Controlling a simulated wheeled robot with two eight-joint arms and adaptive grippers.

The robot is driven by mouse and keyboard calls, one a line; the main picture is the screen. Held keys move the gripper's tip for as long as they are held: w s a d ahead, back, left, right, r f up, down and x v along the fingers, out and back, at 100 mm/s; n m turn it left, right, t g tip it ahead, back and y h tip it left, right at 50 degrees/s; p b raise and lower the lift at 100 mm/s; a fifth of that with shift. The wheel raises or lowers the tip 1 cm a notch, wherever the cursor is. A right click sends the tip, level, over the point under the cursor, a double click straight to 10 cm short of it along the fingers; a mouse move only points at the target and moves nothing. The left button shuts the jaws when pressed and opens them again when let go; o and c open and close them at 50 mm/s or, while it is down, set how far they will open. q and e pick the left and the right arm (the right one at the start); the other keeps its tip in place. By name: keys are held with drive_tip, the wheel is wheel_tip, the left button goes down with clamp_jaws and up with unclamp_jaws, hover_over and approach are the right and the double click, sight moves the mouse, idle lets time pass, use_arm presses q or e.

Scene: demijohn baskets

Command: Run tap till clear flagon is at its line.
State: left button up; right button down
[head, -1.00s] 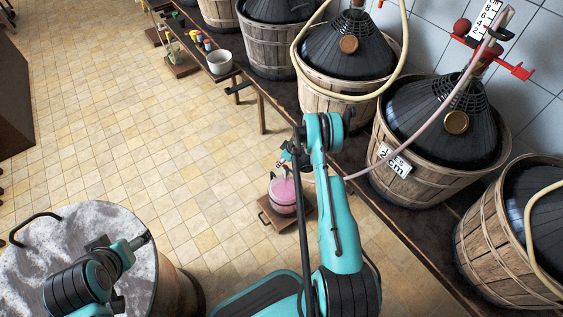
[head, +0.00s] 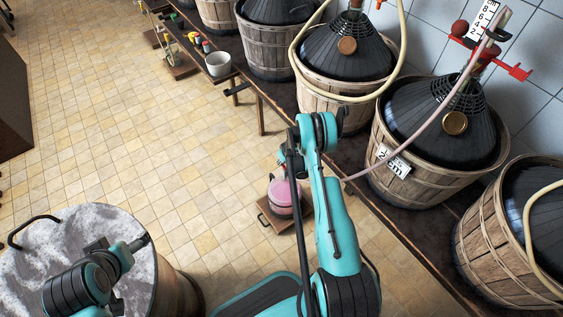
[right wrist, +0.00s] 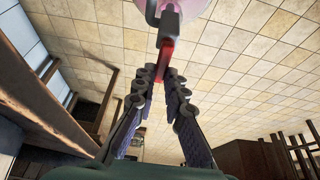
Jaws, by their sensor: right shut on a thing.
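The clear flagon (head: 283,198) holds pink liquid and stands on a small wooden board (head: 268,222) low beside the bench. Its fill line is too small to make out. A pale hose (head: 400,163) runs from the basketed demijohn (head: 440,125) at right toward the flagon and passes behind my right arm. In the right wrist view, my right gripper (right wrist: 163,76) is shut on the red tap lever (right wrist: 166,52), just below the dark tap body (right wrist: 169,24). The pink flagon (right wrist: 205,8) shows behind it. My left gripper (head: 140,242) hangs at lower left; its fingers are unclear.
A red clamp with a scale (head: 485,20) is by the demijohn's neck. A white bowl (head: 218,64) stands farther back. The tiled floor between is open.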

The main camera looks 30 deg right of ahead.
drive_tip(key=c, duration=1.6)
unclamp_jaws()
drive_tip(key=shift+o, duration=0.2)
drive_tip(key=v, duration=1.2)
drive_tip(key=shift+w, duration=0.1)
